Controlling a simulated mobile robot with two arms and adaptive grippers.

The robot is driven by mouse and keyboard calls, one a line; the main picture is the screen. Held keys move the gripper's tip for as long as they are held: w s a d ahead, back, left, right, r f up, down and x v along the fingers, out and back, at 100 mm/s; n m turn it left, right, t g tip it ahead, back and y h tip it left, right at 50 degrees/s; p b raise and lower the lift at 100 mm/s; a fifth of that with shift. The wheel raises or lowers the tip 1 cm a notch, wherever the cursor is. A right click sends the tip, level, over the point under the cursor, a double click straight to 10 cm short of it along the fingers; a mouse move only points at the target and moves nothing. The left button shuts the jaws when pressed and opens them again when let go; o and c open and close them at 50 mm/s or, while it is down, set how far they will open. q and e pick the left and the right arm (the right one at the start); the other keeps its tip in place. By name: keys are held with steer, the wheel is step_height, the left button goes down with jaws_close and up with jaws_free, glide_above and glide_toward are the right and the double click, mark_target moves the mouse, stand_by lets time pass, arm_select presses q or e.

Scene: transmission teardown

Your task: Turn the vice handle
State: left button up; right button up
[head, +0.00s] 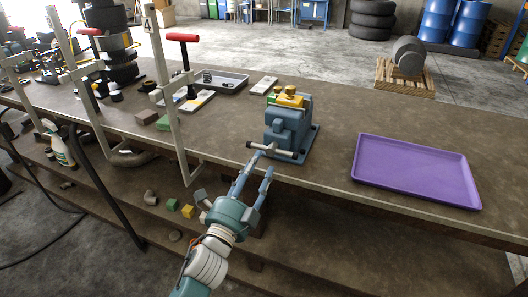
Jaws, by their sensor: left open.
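A blue bench vice (288,125) stands near the front edge of the workbench, with yellow parts (289,97) on its top. Its pale handle bar (272,150) lies across the vice's front side, with a dark end. My left gripper (260,169) comes up from below at the bench's front edge, its two fingers spread open just below the handle. The left fingertip is close to the handle; I cannot tell whether it touches. Nothing shows between the fingers. My right gripper is not in view.
A purple tray (415,171) lies on the workbench (335,150) to the right of the vice. A grey tray (221,82) lies behind. A lower shelf (300,225) holds small blocks.

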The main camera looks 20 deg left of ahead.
mark_target(272, 149)
arm_select(q)
steer(key=w, duration=0.3)
steer(key=w+r, duration=0.1)
steer(key=w, duration=0.1)
steer(key=shift+d+p, duration=0.15)
steer(key=shift+p, duration=0.25)
steer(key=shift+w, duration=0.1)
jaws_close()
